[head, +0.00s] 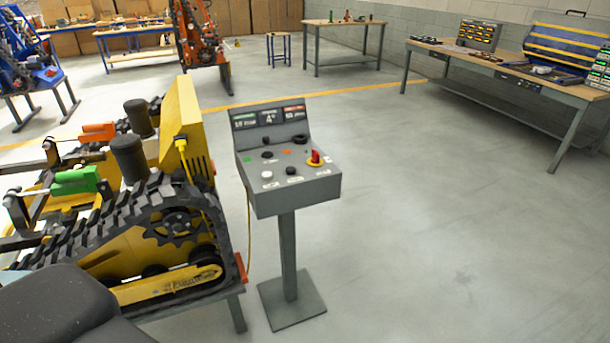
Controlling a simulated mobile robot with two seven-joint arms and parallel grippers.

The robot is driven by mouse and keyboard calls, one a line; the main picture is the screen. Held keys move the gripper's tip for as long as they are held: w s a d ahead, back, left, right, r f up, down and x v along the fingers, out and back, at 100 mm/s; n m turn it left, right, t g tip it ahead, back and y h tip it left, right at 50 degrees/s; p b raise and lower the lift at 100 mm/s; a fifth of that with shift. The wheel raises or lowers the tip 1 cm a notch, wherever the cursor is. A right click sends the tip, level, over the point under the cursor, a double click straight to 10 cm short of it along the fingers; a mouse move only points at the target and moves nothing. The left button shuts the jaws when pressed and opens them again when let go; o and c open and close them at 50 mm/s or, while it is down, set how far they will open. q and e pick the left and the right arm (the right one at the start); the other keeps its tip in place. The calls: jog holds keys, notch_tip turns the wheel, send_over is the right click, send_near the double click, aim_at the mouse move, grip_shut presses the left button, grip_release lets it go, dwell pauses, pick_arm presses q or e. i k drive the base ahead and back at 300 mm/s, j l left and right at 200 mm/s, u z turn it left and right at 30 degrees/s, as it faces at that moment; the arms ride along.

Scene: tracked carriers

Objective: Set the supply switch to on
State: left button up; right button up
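A grey control console (290,190) stands on a post in the middle of the view. Its sloped top carries a red rotary switch (315,158) on a yellow base at the right side. I take this for the supply switch, but its label is too small to read, and I cannot tell whether it is on or off. Black knobs, a white knob and small green and orange buttons sit beside it. A raised display panel (268,116) is at the console's back. Neither of my grippers is in view.
A yellow tracked carrier (155,262) on a low stand is close to the console's left. A yellow cable (249,235) hangs between them. The console's foot plate (292,300) rests on the floor. Open floor lies to the right, before a workbench (510,75).

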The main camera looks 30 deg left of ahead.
aim_at(315, 154)
jog(key=j+z, duration=0.2)
jog(key=j, duration=0.5)
jog(key=j+z, duration=0.2)
jog(key=j, duration=0.55)
jog(key=k+j+z, duration=0.2)
jog(key=j, duration=0.5)
jog(key=i, duration=0.1)
